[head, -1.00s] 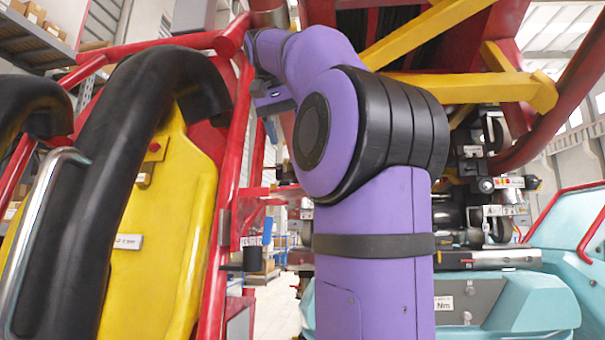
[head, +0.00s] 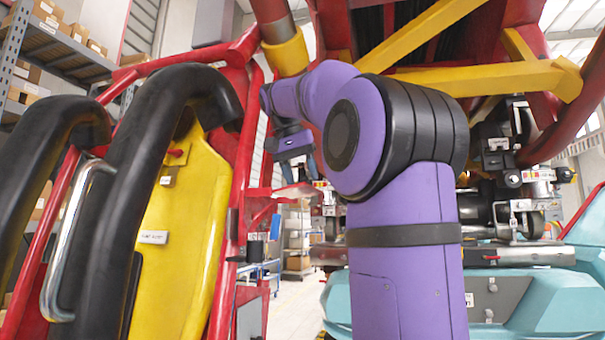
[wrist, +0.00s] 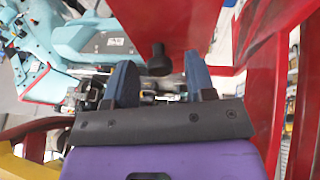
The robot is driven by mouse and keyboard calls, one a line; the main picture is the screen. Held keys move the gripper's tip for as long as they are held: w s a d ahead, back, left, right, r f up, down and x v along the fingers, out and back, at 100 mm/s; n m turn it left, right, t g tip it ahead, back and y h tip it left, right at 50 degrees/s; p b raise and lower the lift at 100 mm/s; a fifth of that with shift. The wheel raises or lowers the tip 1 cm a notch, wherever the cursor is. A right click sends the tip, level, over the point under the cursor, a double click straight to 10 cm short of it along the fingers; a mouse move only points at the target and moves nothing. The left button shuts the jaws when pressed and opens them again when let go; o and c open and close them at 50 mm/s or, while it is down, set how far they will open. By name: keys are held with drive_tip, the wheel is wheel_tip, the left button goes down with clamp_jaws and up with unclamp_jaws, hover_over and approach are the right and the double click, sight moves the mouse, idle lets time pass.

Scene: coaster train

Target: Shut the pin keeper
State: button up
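My gripper (head: 301,170) is open and empty, with its fingers pointing down beside the red frame in the head view. In the wrist view my gripper (wrist: 161,75) shows two blue fingers spread apart. A black round knob (wrist: 158,60) on a red plate (wrist: 172,25) shows between and beyond the fingertips; I see no contact. In the head view a black cylindrical piece (head: 256,249) sits low on the red frame, below my gripper; I cannot tell whether it is the same knob. I cannot tell which part is the pin keeper or how it stands.
A yellow seat back (head: 180,235) with black padded restraints (head: 165,90) stands at left. Red frame posts (head: 240,200) rise close to my gripper. Yellow beams (head: 470,82) cross overhead. A teal car body (head: 535,300) is at right. Shelving with boxes stands behind.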

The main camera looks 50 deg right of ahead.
clamp_jaws()
